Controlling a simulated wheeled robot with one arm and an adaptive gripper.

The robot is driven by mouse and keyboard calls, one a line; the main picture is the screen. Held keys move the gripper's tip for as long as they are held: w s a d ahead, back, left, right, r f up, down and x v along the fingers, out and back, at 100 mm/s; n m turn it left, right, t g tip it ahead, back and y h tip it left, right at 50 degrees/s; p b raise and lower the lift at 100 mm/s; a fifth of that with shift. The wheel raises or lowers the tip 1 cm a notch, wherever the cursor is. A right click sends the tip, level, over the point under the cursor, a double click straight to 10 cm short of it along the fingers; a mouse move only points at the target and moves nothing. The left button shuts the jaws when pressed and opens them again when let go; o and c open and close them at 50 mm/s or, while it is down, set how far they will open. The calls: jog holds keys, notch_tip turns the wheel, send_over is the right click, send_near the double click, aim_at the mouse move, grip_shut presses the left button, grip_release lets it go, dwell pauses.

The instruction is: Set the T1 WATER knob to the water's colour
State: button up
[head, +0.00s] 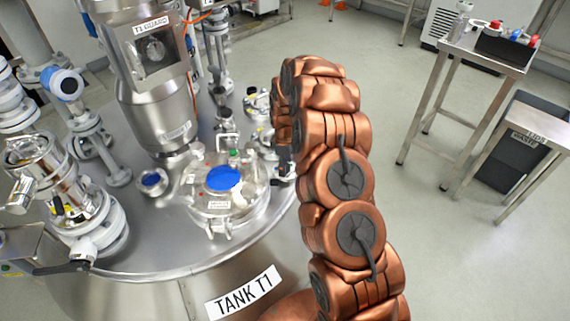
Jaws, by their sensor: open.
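Tank T1 (150,258) is a large steel vessel with a "TANK T1" label on its side. On its top is a round flanged lid (205,212) with a bright blue disc (224,179) in its middle; I cannot tell whether this is water behind glass. A steel housing labelled "T1 GUARD" (155,52) with a square dark window stands behind it. I cannot make out a knob marked T1 WATER. My copper arm rises right of the lid and bends over at the top. My gripper does not show; the arm hides its end.
Pipes and valves (70,90) crowd the tank top at the left. A steel stand (480,52) with small red, blue and white items is at the upper right. A dark waste bin (515,145) stands under a steel frame at the right. The floor between is clear.

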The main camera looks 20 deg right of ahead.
notch_tip(320, 180, up, 12)
dwell(0.7)
dwell(0.4)
jog(key=s+a+r+m, duration=0.1)
jog(key=s+a+r, duration=0.25)
jog(key=s, duration=0.25)
jog(key=s+a+r+m+g, duration=0.1)
jog(key=s+a+r+m, duration=0.2)
jog(key=s, duration=0.4)
jog(key=s+a+r, duration=0.4)
jog(key=s+r, duration=0.1)
jog(key=s, duration=0.1)
jog(key=s+a+r+m+g, duration=0.1)
jog(key=s+m, duration=0.2)
jog(key=s, duration=0.9)
jog(key=s+a+r+m+g, duration=0.1)
jog(key=s+r+m, duration=0.15)
jog(key=s, duration=0.95)
notch_tip(320, 180, up, 25)
jog(key=t+p, duration=0.1)
jog(key=p, duration=2.3)
jog(key=shift+s+f+m, duration=0.2)
jog(key=shift+s+m, duration=0.2)
jog(key=shift+m, duration=0.05)
